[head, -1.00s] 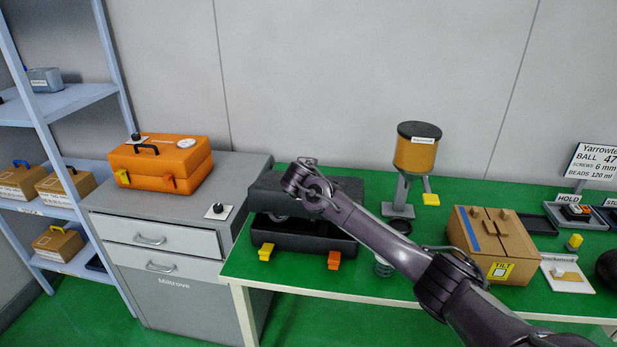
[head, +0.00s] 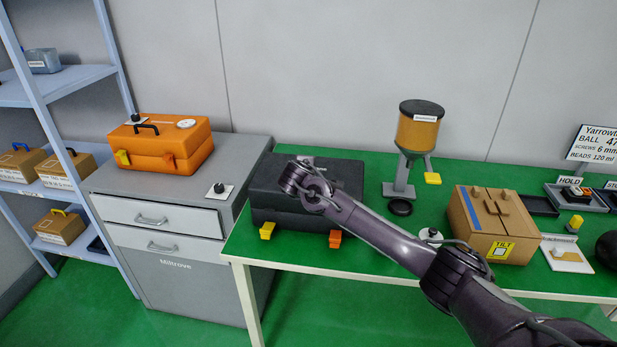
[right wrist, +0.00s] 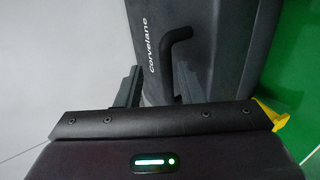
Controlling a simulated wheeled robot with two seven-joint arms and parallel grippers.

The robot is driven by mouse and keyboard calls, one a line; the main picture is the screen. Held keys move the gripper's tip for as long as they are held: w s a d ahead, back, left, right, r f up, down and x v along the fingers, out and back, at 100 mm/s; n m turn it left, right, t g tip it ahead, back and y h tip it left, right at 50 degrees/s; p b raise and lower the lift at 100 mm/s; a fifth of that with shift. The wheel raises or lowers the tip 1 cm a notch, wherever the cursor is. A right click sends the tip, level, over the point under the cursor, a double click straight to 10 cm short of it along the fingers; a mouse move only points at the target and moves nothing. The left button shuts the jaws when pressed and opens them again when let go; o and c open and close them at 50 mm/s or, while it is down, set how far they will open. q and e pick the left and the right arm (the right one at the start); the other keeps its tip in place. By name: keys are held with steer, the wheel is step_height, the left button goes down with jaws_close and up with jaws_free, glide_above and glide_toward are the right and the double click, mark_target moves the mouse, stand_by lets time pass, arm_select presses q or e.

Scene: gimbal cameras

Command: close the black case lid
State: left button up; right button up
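The black case (head: 295,222) sits on the green bench beside the grey cabinet. Its lid (head: 345,177) lies down over the base, with no open interior showing; a small remaining gap cannot be ruled out. A yellow latch (head: 267,231) and an orange latch (head: 335,239) hang at its front. My right arm reaches in from the right, its wrist over the lid and hiding part of it. In the right wrist view the lid (right wrist: 205,45), lettered "Corvelane", and its dark handle (right wrist: 174,65) are close ahead. My left gripper is out of view.
An orange case (head: 160,145) stands on the grey cabinet (head: 180,235) to the left. A hopper on a stand (head: 419,130) and a brown box (head: 493,225) stand to the right. Shelves (head: 60,85) are at far left. Some bench is clear behind the black case.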

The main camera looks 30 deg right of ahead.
steer(key=b+v, duration=0.1)
steer(key=v, duration=0.6)
steer(key=shift+s+f, duration=0.1)
steer(key=shift+f, duration=0.05)
